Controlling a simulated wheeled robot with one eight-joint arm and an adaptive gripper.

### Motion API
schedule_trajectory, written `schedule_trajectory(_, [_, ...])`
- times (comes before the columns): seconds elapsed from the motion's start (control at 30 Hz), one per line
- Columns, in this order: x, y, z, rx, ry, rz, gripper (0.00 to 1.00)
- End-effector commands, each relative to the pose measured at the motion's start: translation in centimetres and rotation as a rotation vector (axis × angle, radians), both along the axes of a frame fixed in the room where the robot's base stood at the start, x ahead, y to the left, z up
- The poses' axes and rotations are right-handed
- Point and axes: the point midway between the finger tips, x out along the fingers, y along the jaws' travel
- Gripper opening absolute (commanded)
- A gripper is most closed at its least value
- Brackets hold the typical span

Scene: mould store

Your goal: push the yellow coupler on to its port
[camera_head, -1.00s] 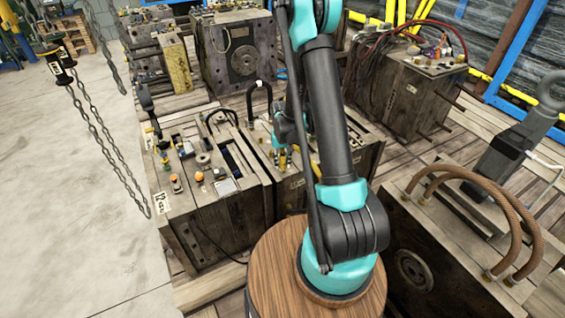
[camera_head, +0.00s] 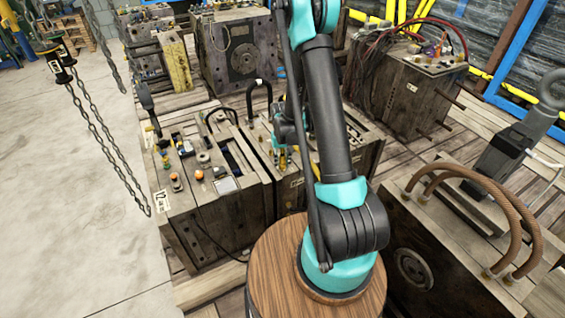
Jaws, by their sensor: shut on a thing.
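My gripper (camera_head: 279,147) hangs behind my upright arm, low over the top of the middle mould (camera_head: 262,148). It is small in the picture and partly covered by my arm. It is shut on a small yellow piece, which looks like the yellow coupler (camera_head: 282,160), at the mould's top face. The port is hidden or too small to make out, so I cannot tell whether the coupler touches it.
A mould with loose small parts on top (camera_head: 205,205) stands to the left. A mould with brown hoses (camera_head: 430,255) stands at right front. A hoist chain (camera_head: 110,150) hangs at left over clear floor. Further moulds stand behind.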

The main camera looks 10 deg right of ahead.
Motion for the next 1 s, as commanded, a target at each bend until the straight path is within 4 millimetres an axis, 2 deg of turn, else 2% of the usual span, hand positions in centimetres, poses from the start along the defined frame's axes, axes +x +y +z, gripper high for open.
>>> schedule_trajectory(0.97, [-0.01, 0.00, -0.29, 0.000, 0.000, 0.000, 0.00])
schedule_trajectory(1.0, [-0.02, 0.00, -0.29, 0.000, 0.001, 0.000, 0.30])
